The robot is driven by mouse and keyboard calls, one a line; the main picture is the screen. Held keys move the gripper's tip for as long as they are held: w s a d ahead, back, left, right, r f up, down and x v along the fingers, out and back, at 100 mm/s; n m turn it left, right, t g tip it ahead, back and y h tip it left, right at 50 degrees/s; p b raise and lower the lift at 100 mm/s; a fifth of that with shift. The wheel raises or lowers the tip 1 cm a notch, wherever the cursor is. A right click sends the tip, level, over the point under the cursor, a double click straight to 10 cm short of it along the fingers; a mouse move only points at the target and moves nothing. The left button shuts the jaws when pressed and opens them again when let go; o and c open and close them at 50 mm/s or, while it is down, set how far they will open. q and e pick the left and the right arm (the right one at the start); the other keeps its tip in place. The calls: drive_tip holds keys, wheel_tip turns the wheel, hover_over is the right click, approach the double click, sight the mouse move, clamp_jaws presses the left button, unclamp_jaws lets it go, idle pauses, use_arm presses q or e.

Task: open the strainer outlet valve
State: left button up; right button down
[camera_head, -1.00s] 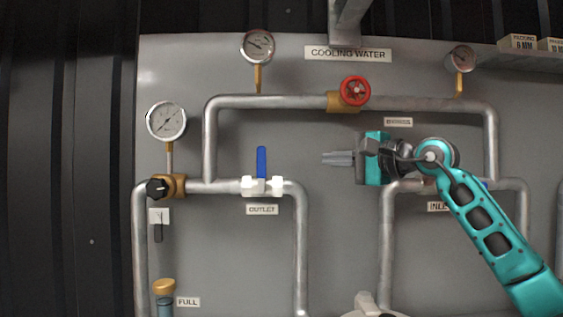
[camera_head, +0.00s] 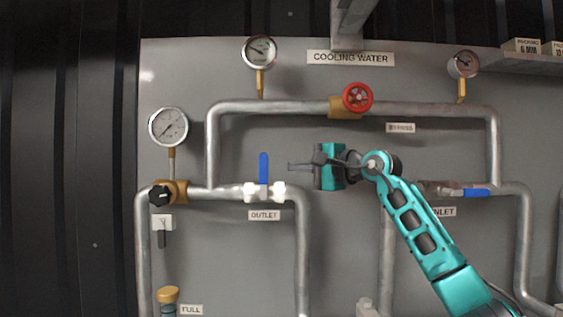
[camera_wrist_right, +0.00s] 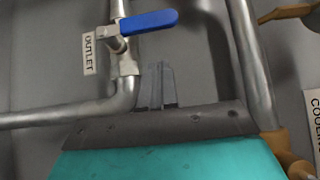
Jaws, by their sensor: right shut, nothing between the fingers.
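The outlet valve's blue lever (camera_head: 263,168) stands upright, crosswise to its horizontal pipe, on a white valve body (camera_head: 264,191) above the OUTLET label (camera_head: 264,215). My right gripper (camera_head: 291,167) is shut and empty, its fingers pointing left, a short gap to the right of the lever. In the right wrist view the blue lever (camera_wrist_right: 149,22) and the valve body (camera_wrist_right: 112,40) lie up and left of the shut fingertips (camera_wrist_right: 157,68), apart from them. My left gripper is out of view.
A red bypass handwheel (camera_head: 357,97) is on the upper pipe. A black knob (camera_head: 161,195) is left of the outlet valve. Bare panel lies between the upper pipe and outlet valve.

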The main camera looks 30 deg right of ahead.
sight(263, 176)
drive_tip(key=shift+w+a, duration=0.55)
drive_tip(key=shift+a, duration=0.35)
drive_tip(key=shift+w+a, duration=0.55)
drive_tip(key=shift+a, duration=0.3)
drive_tip(key=shift+r, duration=0.1)
